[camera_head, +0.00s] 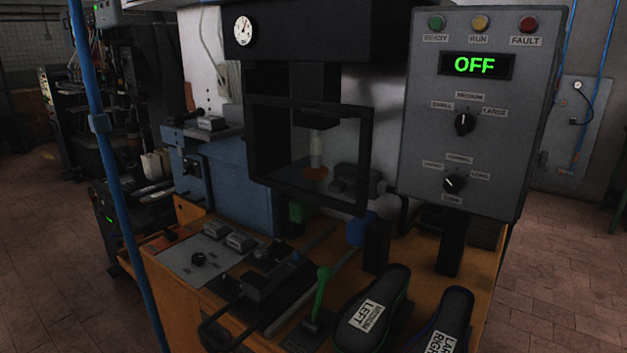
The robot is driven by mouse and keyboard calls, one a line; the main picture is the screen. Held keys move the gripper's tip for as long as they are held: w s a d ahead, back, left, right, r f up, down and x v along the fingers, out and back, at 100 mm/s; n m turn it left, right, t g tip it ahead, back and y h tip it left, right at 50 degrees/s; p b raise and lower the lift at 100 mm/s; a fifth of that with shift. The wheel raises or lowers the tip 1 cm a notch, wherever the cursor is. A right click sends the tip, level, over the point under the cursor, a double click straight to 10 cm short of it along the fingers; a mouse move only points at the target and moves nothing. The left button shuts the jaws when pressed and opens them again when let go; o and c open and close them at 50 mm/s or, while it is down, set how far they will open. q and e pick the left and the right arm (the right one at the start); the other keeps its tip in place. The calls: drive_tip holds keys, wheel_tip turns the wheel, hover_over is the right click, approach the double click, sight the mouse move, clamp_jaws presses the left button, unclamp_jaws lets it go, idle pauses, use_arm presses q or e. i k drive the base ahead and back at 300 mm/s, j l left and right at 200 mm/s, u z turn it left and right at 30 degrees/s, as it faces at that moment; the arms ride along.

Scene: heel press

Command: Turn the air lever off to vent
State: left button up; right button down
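A green-handled lever (320,292) stands at the front of the orange bench, on a small dark base. It is close to upright, its top leaning slightly right. It looks like the air lever, but I cannot read a label on it. Neither of my grippers shows in the head view.
Two dark shoes, labelled MEDIUM LEFT (388,287) and LARGE RIGHT (459,310), lie right of the lever. A black frame guard (366,160) stands behind. A blue post (99,150) rises at the left. Dark fixtures (255,285) crowd the bench left of the lever.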

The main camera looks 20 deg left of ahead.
sight(152, 210)
drive_tip(key=u, duration=1.45)
